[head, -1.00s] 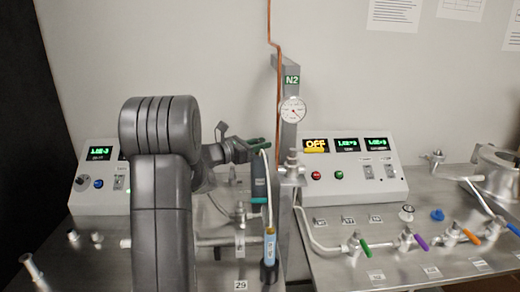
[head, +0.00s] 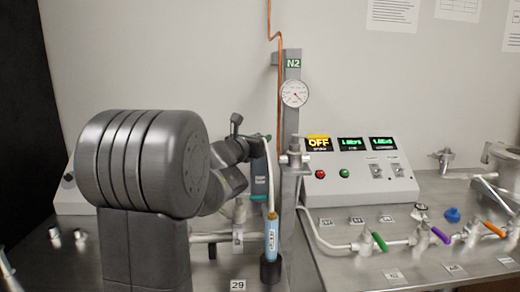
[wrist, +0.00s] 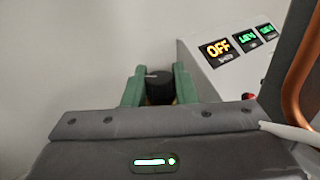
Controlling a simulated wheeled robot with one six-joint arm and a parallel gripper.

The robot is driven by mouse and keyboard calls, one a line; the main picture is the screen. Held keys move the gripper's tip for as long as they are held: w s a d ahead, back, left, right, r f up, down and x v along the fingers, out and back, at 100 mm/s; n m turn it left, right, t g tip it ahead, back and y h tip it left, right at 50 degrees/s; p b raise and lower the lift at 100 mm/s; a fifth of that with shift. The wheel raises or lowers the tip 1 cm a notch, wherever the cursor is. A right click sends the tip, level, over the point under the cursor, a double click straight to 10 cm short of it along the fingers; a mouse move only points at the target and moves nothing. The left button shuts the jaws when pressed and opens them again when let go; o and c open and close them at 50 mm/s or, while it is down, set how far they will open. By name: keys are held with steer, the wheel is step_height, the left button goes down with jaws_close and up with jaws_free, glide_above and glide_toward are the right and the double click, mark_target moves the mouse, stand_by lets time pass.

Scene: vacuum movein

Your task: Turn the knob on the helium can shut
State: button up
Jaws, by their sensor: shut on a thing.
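In the wrist view, a dark round knob (wrist: 159,91) with a short pale mark on top sits between the two green fingers of my gripper (wrist: 158,86). The fingers are shut on it from both sides. What the knob is mounted on is hidden behind my gripper. In the head view my gripper (head: 260,172) is seen side-on near the post, partly behind my arm. Just below it stands a slim light-blue cylinder (head: 271,237) with a yellow top, a white hose and a black base. I cannot tell whether this is the helium can.
A grey post (head: 291,120) with a gauge (head: 294,93) and a copper pipe (head: 281,90) stand close right of my gripper. The console (head: 358,170) reading OFF is further right. Colored valve handles, one of them green (head: 379,241), line the right bench.

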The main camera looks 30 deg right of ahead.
stand_by(0.6)
steer(key=o, duration=1)
steer(key=v, duration=1.4)
steer(key=shift+s+d, duration=0.1)
steer(key=shift+d, duration=0.05)
steer(key=shift+d+b, duration=0.1)
steer(key=shift+b, duration=0.2)
steer(key=x, duration=1.3)
steer(key=shift+w+d, duration=0.25)
steer(key=shift+w, duration=0.1)
steer(key=shift+a, duration=0.1)
